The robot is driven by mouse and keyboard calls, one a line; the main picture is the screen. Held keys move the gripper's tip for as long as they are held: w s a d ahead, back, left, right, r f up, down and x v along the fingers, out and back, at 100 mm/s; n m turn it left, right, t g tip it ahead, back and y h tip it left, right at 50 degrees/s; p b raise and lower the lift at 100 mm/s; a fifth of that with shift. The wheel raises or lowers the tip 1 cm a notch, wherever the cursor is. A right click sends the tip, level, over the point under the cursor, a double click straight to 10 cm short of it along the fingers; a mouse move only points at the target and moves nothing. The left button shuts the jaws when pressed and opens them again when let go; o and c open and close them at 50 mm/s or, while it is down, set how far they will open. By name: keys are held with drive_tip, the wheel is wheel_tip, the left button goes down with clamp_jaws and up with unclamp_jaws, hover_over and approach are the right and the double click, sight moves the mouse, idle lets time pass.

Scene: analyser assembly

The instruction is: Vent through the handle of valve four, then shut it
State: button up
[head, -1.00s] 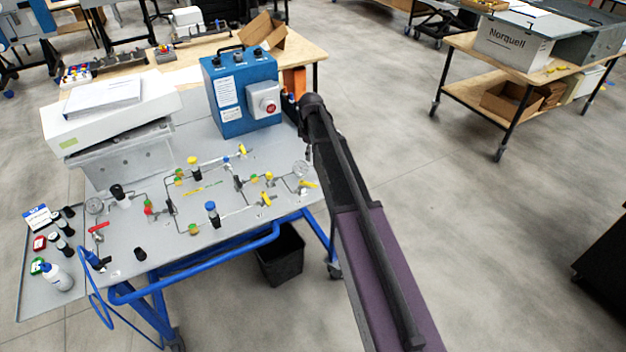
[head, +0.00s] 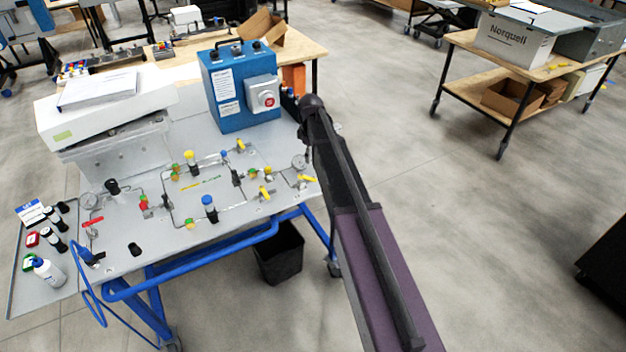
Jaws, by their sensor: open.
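A grey panel (head: 140,230) on a blue-framed cart carries thin pipework with several valves. Yellow handles show at the back (head: 240,146), at the middle right (head: 265,193) and at the right edge (head: 307,179). A red handle (head: 92,222) is at the left. The valve numbers are too small to read, so I cannot tell which is valve four or whether it is open. My arm rises from the bottom to an elbow beside the panel's right edge. My gripper is not in view, hidden beyond the elbow.
A blue box (head: 241,88) with a red button and a white case (head: 105,107) stand behind the pipework. Small bottles (head: 48,270) are on the left shelf. A black bin (head: 280,255) sits below. Open floor lies to the right.

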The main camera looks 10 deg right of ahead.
sight(311, 178)
drive_tip(key=shift+f+b, duration=4.65)
drive_tip(key=shift+f, duration=0.3)
